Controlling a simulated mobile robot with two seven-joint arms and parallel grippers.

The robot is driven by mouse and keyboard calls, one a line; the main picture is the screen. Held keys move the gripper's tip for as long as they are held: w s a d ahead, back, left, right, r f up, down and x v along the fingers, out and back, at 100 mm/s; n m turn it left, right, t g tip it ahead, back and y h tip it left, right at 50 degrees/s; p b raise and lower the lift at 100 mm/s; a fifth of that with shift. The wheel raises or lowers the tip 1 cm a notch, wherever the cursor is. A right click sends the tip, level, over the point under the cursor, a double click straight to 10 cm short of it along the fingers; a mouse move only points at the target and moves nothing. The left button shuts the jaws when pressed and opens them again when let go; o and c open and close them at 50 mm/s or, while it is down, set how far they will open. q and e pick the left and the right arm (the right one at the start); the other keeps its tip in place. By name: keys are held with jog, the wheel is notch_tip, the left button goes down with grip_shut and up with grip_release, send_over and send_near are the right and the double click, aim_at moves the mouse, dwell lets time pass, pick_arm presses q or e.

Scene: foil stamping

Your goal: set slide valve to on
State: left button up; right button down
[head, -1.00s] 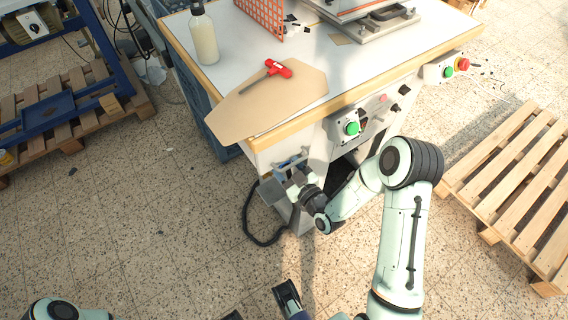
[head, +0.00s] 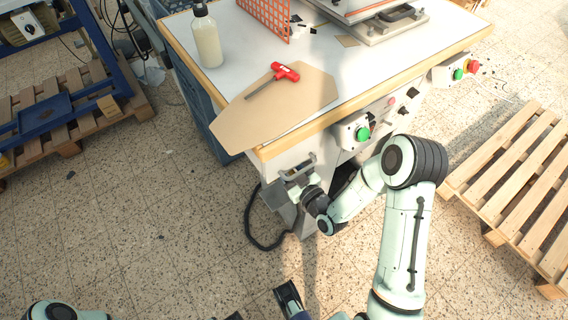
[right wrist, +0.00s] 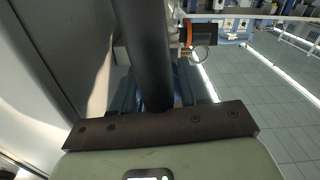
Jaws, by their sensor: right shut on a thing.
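My right gripper (head: 297,170) is at the front of the machine bench, just below the table edge and left of the green button. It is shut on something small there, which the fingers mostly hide. I take this to be the slide valve, but its shape and setting cannot be made out. In the right wrist view a thick dark cylinder (right wrist: 143,50) runs down the middle to the gripper's dark mounting plate (right wrist: 160,130) and blocks much of the grip.
A green button (head: 363,134) sits on the bench front. A black hose (head: 254,225) hangs below my right gripper. A brown board (head: 270,115) with a red-handled tool (head: 285,72) and a bottle (head: 207,40) are on the table. A wooden pallet (head: 515,190) lies right.

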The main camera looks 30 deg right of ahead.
jog(key=shift+r, duration=0.1)
jog(key=c, duration=0.8)
grip_release()
pick_arm(q)
jog(key=shift+s, duration=0.2)
jog(key=s+d+r+g+p, duration=0.1)
jog(key=s+r+p, duration=0.3)
jog(key=r+p, duration=0.2)
jog(key=shift+p, duration=0.3)
pick_arm(e)
jog(key=shift+s+d, duration=0.15)
jog(key=shift+s, duration=2.05)
jog(key=shift+s+d, duration=0.2)
jog(key=shift+s, duration=2.05)
jog(key=shift+s+d, duration=0.15)
jog(key=shift+s, duration=2.05)
